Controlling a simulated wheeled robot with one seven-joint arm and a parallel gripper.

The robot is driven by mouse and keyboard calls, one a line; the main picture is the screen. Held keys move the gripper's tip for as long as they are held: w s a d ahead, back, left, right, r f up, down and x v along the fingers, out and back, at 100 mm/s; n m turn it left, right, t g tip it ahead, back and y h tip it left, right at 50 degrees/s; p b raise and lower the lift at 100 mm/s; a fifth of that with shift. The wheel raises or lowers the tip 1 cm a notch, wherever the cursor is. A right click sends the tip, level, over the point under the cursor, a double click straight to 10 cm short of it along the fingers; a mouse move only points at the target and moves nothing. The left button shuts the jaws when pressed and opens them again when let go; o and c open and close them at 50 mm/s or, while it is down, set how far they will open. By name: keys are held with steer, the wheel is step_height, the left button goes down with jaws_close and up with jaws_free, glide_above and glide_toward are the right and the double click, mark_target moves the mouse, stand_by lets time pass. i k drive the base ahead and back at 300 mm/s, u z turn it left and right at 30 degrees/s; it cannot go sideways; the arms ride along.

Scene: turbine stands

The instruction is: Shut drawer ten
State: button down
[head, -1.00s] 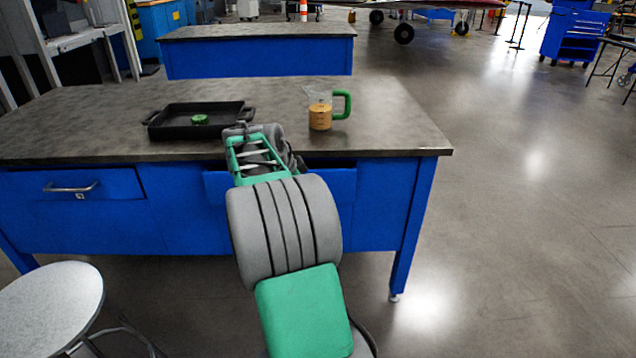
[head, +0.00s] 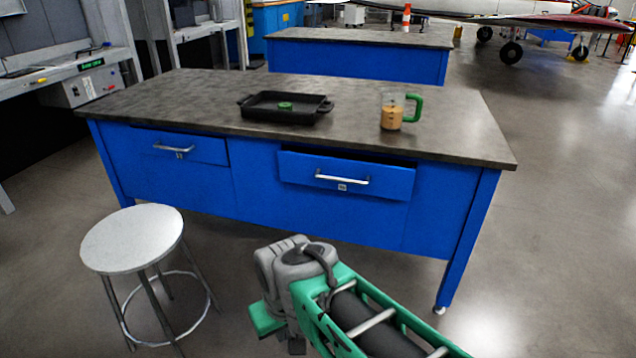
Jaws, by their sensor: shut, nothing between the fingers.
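The blue workbench has two drawers in its front. The right drawer (head: 345,176) stands partly open, with a dark gap above its tilted-looking front, a silver handle and a small label too small to read. The left drawer (head: 180,148) has the same kind of handle and sits nearly flush, with a thin dark line along its top. I cannot read which is drawer ten. My arm crosses the bottom of the view, in front of the bench and apart from both drawers.
On the bench top (head: 215,100) are a black tray (head: 262,112) holding a green round part and a jug (head: 391,117) of orange-brown liquid with a green handle. A round stool (head: 133,238) stands front left. Floor right of the bench is clear.

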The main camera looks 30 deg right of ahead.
mark_target(396, 182)
steer(key=z, duration=0.8)
steer(key=i, duration=0.85)
steer(key=u, duration=2.45)
